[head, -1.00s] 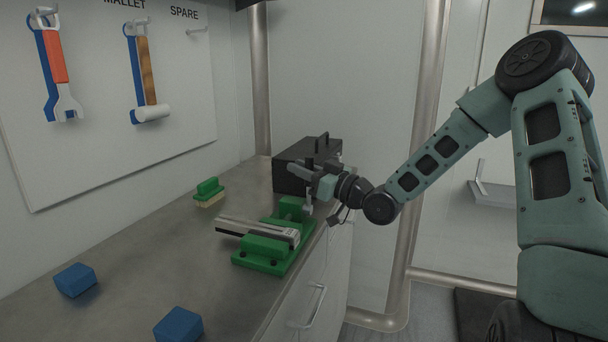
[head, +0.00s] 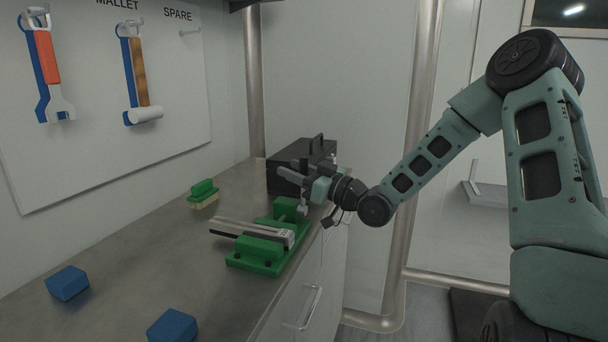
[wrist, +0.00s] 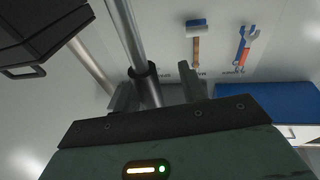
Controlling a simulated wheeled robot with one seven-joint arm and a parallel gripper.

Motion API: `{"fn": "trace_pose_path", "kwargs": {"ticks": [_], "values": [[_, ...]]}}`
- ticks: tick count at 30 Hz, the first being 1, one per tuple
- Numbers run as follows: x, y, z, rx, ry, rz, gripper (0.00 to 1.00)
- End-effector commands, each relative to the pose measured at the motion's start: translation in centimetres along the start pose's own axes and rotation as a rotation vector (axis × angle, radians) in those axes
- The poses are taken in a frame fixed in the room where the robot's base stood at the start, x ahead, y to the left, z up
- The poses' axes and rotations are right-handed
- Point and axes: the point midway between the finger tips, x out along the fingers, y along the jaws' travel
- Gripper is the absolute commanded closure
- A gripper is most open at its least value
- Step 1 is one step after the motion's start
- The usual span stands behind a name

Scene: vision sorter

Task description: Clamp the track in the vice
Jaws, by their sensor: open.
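The green vice (head: 258,267) sits on the bench near its right edge. The track (head: 252,229), a grey metal bar, lies across the vice beside the near green block, its left end sticking out over the bench. The far green block (head: 290,207) stands behind it; I cannot tell whether it touches the track. My gripper (head: 297,186) is above the far end of the vice, in front of the black box, apart from the track.
The black box (head: 290,172) stands behind my gripper. A green brush (head: 203,192) and two blue blocks (head: 67,283) lie on the bench. A wrench (head: 50,75) and a mallet (head: 141,80) hang on the wall board.

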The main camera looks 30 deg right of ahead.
Motion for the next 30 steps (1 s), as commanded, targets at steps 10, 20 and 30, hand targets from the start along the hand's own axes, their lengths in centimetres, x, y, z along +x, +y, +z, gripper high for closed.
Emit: {"fn": "trace_pose_path", "kwargs": {"ticks": [10,20,30], "values": [[-5.3,0.2,0.1,-0.002,-0.003,0.005,0.59],[-13.0,0.1,0.1,-0.001,-0.003,0.004,0.59],[-17.1,-0.1,0.0,0.0,-0.001,-0.001,0.59]]}}
